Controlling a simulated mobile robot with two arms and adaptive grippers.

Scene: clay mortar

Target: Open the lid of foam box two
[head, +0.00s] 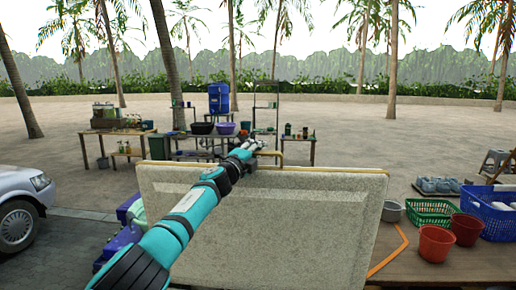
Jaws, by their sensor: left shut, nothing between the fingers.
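A large pale foam lid (285,225) stands raised in the middle of the head view, its broad recessed face turned towards me. It hides whatever is directly behind and below it, and no box body can be made out. My left arm reaches across the front of the lid. My left gripper (254,147) is shut and empty just above the lid's top edge, left of its middle. I cannot tell whether it touches the lid. My right gripper is not in view.
On the wooden table at right are a grey bowl (391,211), a green basket (432,212), red buckets (436,246) and a blue crate (488,214). A white car (25,205) stands at left. Tables with pots and a blue barrel (219,98) stand farther off on sand.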

